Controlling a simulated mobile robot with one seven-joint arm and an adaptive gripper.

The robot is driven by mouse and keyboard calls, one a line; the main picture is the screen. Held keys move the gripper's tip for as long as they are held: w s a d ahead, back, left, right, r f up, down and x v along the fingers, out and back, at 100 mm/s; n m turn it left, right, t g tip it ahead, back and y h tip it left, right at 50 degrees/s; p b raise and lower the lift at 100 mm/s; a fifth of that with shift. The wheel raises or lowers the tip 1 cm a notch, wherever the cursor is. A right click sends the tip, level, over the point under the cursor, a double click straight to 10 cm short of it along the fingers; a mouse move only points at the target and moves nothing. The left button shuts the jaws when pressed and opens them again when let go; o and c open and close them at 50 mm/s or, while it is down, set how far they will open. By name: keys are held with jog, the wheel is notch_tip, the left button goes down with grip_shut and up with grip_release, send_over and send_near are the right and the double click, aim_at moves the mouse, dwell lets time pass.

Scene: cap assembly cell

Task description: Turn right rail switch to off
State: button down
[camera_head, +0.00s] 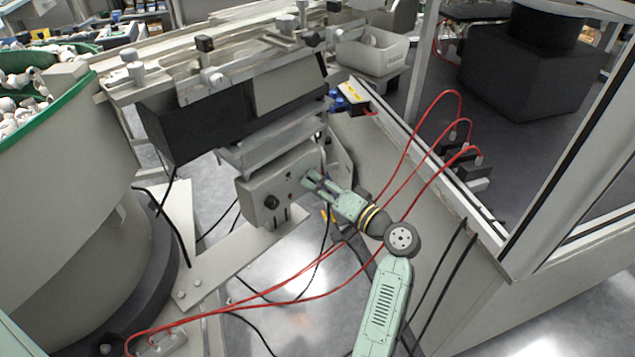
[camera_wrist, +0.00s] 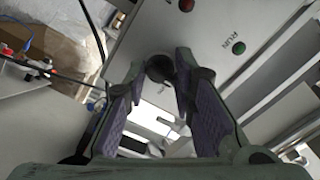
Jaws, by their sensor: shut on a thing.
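The rail control box (camera_head: 262,188) is a grey metal box under the rail. My gripper (camera_head: 309,180) reaches the right part of that face. In the wrist view, my gripper (camera_wrist: 161,72) has its two purple-padded fingers closed around a dark round switch knob (camera_wrist: 158,67). The knob's pointer and its off marking cannot be made out. In the head view the fingers cover the held knob.
A green button (camera_wrist: 239,47) marked RUN and a red button (camera_wrist: 186,5) sit on the panel near the fingers. Red cables (camera_head: 300,299) loop below and beside my arm. A large round bowl feeder (camera_head: 60,215) stands at left, and a glazed enclosure frame (camera_head: 460,195) at right.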

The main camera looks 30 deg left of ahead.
jog(key=shift+r, duration=0.1)
jog(key=c, duration=1.4)
grip_release()
jog(key=shift+o, duration=0.2)
jog(key=shift+d, duration=0.1)
jog(key=v, duration=1.1)
jog(key=shift+d, duration=0.4)
jog(key=shift+s, duration=0.1)
